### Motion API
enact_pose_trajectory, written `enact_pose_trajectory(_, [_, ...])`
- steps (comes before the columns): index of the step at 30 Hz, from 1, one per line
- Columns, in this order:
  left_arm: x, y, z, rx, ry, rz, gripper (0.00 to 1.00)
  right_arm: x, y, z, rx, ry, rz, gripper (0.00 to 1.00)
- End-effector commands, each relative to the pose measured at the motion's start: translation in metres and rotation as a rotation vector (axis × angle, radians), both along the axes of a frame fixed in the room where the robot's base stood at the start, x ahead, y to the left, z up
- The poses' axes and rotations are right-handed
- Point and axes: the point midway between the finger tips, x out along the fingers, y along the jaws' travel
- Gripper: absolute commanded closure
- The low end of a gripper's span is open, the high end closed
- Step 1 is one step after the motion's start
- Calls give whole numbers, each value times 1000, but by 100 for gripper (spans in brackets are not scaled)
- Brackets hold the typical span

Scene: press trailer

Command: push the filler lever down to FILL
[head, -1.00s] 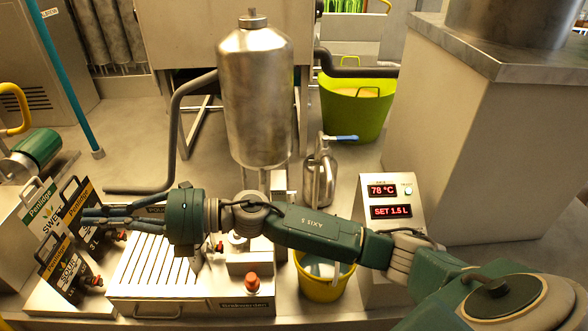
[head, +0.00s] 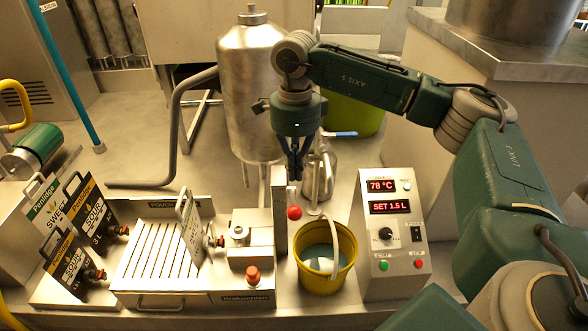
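A red ball knob (head: 294,213), which looks like the end of the filler lever, shows at the front of an upright metal post (head: 279,215). The lever's arm and any FILL marking are too small or hidden to make out. My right gripper (head: 295,177) points down just above the knob, with a small gap seen between them. Its fingers are together and nothing shows between them. My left gripper is not in view.
A yellow bucket (head: 325,275) stands right of the post. A control box (head: 395,255) reads 78 °C and SET 1.5 L. Left are a slatted tray (head: 150,255), a standing pouch (head: 191,230) and a red button (head: 252,275). A steel tank (head: 245,110) stands behind.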

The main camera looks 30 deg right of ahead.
Motion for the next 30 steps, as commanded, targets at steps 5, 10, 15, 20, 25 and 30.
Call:
enact_pose_trajectory(5, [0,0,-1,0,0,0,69,0,1,-9,1,2,0,100])
enact_pose_trajectory(10, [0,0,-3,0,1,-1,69,0,1,-17,3,1,1,100])
enact_pose_trajectory(15, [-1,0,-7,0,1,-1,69,0,1,-27,4,0,1,100])
enact_pose_trajectory(20, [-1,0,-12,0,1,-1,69,0,2,-35,4,0,1,100])
enact_pose_trajectory(25, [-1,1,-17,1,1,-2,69,0,2,-43,4,0,1,100])
enact_pose_trajectory(30, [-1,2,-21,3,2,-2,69,0,2,-52,4,0,1,100])
